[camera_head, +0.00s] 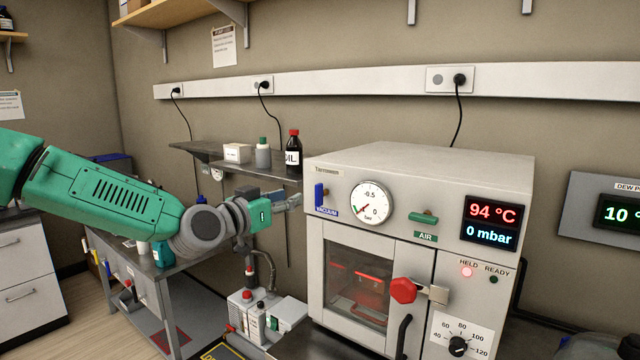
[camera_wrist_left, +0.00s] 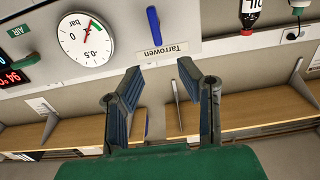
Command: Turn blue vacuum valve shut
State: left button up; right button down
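The blue vacuum valve handle (camera_head: 320,196) stands upright on the left of the vacuum oven's (camera_head: 420,165) front panel, above the VACUUM label. It also shows in the left wrist view (camera_wrist_left: 153,29), just beyond the fingertips. My left gripper (camera_head: 291,201) is just left of the handle in the head view. In the left wrist view my left gripper (camera_wrist_left: 159,72) is open, with its fingers apart and nothing between them. The handle appears in front of the gap, and I see no contact. My right gripper is in neither view.
The gauge (camera_head: 370,203) and the green AIR handle (camera_head: 423,217) lie right of the valve. The display (camera_head: 491,222) reads 94 °C and 0 mbar. A red door knob (camera_head: 403,290) sticks out below. A dark bottle (camera_head: 293,152) stands on the shelf behind my gripper.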

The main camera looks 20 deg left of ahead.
aim_at(316, 188)
pick_arm(q)
jog(key=p+x, duration=0.2)
jog(key=x, duration=0.9)
jog(key=shift+w+d+f, duration=0.15)
jog(key=shift+w, duration=0.05)
grip_shut()
